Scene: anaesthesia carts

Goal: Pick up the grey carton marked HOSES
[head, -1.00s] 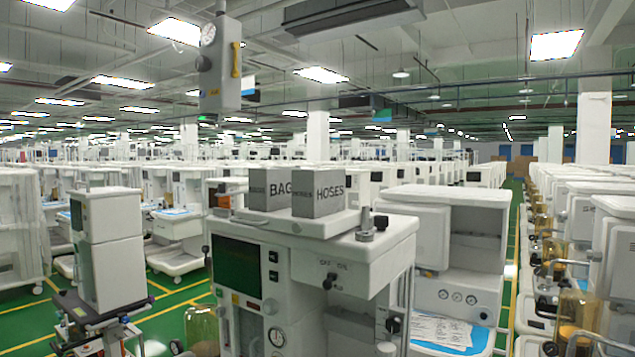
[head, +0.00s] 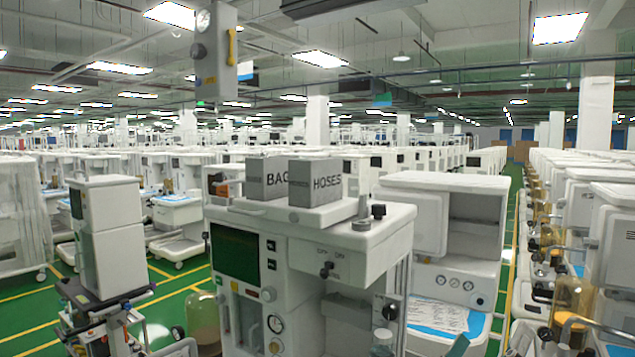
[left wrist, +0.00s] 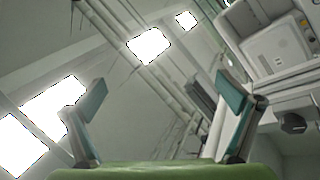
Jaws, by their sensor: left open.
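The grey carton marked HOSES (head: 328,184) stands upright on the flat white top (head: 338,216) of an anaesthesia cart in the middle of the head view. A second grey carton marked BAG (head: 268,179) stands close on its left. My left gripper (left wrist: 162,97) shows in the left wrist view with its two teal-padded fingers wide apart and nothing between them. Neither carton shows in that view. I cannot make out the left gripper clearly in the head view, so its distance from the carton is unclear. My right gripper is not seen.
A dark metal fitting (head: 362,209) stands on the cart top just right of the HOSES carton, with a black knob (head: 378,211) beside it. Another white cart (head: 440,235) stands close on the right. A grey hanging box (head: 215,50) is above left. Green floor shows at left.

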